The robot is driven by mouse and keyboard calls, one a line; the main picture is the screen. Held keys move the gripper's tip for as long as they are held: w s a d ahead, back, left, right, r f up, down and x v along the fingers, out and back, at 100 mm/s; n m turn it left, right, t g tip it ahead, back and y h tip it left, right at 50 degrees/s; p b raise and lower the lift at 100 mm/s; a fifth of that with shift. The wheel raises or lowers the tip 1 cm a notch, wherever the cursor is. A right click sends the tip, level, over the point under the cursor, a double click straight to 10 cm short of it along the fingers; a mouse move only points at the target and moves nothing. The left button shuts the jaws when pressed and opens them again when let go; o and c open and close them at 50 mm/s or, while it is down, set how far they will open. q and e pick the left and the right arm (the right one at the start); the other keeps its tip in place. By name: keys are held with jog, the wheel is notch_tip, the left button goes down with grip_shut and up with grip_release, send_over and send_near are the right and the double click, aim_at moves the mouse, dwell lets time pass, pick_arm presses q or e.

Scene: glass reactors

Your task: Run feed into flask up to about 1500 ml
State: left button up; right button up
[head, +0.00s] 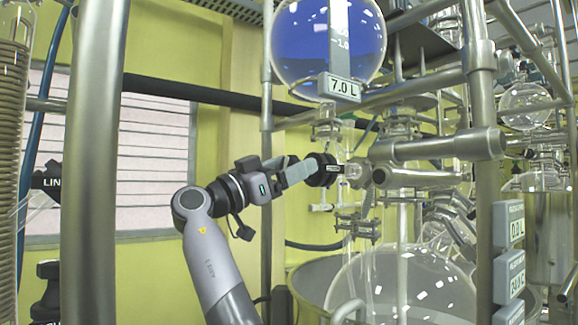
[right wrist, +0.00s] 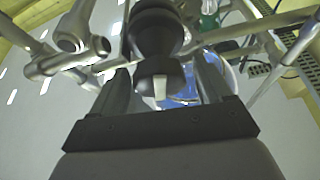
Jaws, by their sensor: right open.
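The feed vessel (head: 330,45) is a round glass vessel of blue liquid at the top, with a tag (head: 344,88) reading 7.0 L. Below it, a black valve knob (head: 322,170) with a small label sits on glass piping. My right gripper (head: 306,171) is open at the knob. In the right wrist view the black knob (right wrist: 158,82), with a white mark, lies between the two fingers (right wrist: 163,85), with gaps at both sides. The large round glass flask (head: 400,285) below looks clear; I see no blue in it. My left gripper is not in view.
Steel posts and bars (head: 480,90) frame the glassware on the right. Display boxes (head: 515,225) hang there, the upper reading about 0.0. A thick post (head: 92,160) and a coiled glass column (head: 12,110) stand at left. A dark horizontal bar (head: 200,95) crosses behind my arm.

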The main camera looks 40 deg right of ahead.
jog(key=c, duration=1)
jog(key=shift+f+n, duration=0.1)
jog(key=shift+n, duration=0.5)
